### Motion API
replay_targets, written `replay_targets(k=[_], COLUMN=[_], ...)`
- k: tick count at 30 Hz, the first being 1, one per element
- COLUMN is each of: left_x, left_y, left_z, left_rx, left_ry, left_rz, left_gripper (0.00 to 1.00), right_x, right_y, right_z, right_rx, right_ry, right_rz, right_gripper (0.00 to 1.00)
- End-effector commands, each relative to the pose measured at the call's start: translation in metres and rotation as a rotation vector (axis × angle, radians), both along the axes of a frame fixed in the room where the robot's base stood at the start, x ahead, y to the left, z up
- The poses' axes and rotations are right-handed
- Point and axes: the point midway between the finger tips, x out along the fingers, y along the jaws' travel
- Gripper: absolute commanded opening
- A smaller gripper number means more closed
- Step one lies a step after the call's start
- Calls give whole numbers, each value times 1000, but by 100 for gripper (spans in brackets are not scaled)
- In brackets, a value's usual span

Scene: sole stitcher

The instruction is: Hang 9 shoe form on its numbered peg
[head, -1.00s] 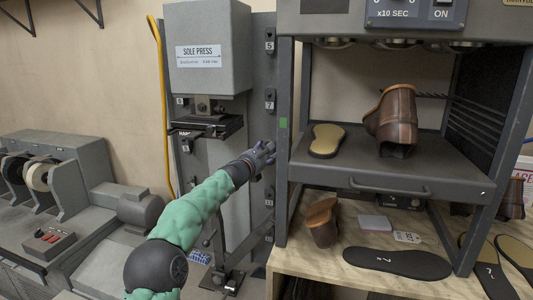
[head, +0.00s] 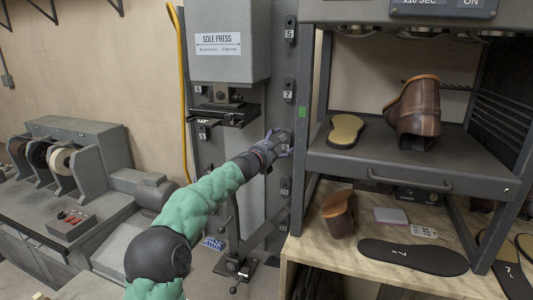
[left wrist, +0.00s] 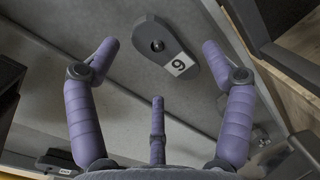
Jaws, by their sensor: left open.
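My left gripper (head: 280,145) is at the grey column beside the press rack, below the peg plate marked 7 (head: 288,90). In the left wrist view its fingers (left wrist: 157,60) are spread open with nothing between them. Beyond the fingertips is a dark rounded plate with a black round knob and a white label reading 9 (left wrist: 165,45), on the grey column face. The fingers look apart from it. I cannot pick out a separate shoe form marked 9 in these frames. My right gripper is not in view.
More numbered peg plates run down the column, including 5 (head: 290,28). The rack shelf (head: 400,160) at right holds a brown boot (head: 418,110) and a tan sole (head: 345,130). The sole press (head: 228,45) stands left of the column. Soles lie on the wooden bench (head: 330,262).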

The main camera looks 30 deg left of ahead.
Motion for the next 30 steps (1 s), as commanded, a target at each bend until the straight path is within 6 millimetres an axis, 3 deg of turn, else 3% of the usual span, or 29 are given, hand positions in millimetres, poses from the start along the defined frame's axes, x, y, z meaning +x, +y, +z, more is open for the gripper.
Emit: replay_targets(k=[18, 30], left_x=[-76, -91], left_y=[-2, -3], left_z=[1, 0], left_rx=[0, -1], left_ry=[-2, -1], left_rz=[2, 0], left_gripper=[81, 81], right_x=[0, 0], right_y=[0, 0], right_z=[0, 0], right_rx=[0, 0], right_ry=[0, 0], right_rz=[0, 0], right_gripper=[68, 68])
